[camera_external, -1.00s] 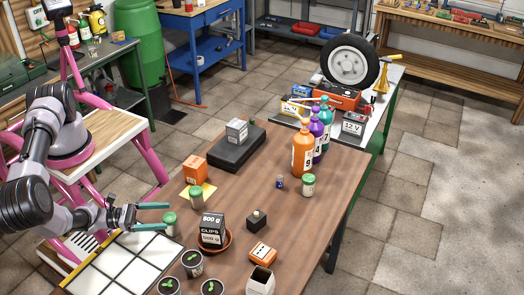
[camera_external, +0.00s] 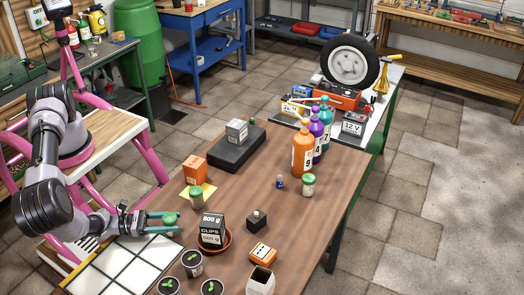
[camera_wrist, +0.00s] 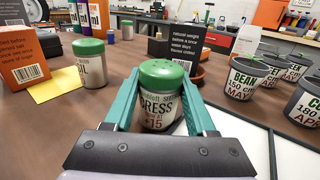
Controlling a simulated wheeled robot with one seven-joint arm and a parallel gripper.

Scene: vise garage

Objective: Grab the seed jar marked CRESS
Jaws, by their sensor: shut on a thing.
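The CRESS seed jar (camera_wrist: 160,97) has a green lid and a pale label reading CRESS in the wrist view. It stands upright between the two green fingers of my gripper (camera_wrist: 160,115), which are shut on it. In the external view my gripper (camera_external: 164,222) is at the near left of the wooden table. There the jar's green lid (camera_external: 170,217) shows between the fingers, and its body is mostly hidden. A similar green-lidded jar (camera_wrist: 90,62) stands farther back on the left in the wrist view, also seen in the external view (camera_external: 196,198).
Several seedling pots (camera_external: 192,264) stand in front. An orange box (camera_external: 195,168) and yellow note (camera_external: 208,190) lie behind. A white tiled board (camera_external: 125,262) is beneath the arm.

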